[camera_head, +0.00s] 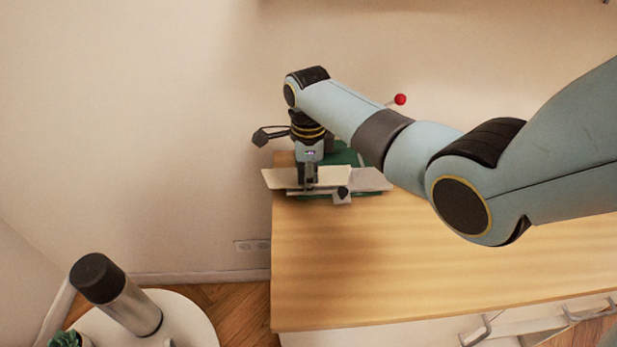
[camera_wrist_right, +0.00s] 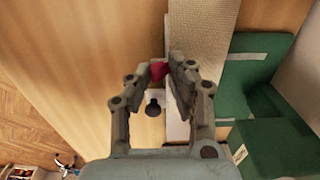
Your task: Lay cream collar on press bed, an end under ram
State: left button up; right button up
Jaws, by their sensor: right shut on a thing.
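My right gripper (camera_head: 309,184) is shut on the cream collar (camera_head: 277,179), a pale flat strip sticking out to the left and right of the fingers. It is over the green press (camera_head: 345,156) at the table's far left corner. A pale grey plate (camera_head: 372,180), apparently the press bed, shows just right of the collar. In the right wrist view, a woven cream strip (camera_wrist_right: 203,28) runs up from the fingertips (camera_wrist_right: 170,72), beside the green press body (camera_wrist_right: 256,62). I cannot tell whether the collar touches the bed or is under the ram. My left gripper is out of view.
A red-knobbed lever (camera_head: 400,99) stands behind my right arm. A black knob (camera_head: 343,192) is at the press front. The wooden table (camera_head: 430,270) is clear in front. A black-capped bottle (camera_head: 120,293) stands on a round white table (camera_head: 192,318) at lower left.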

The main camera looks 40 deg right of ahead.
jog(key=shift+f, duration=0.45)
jog(key=o, duration=0.9)
jog(key=shift+c, duration=0.2)
jog(key=shift+r, duration=0.15)
notch_tip(320, 180, up, 12)
jog(key=shift+f, duration=0.2)
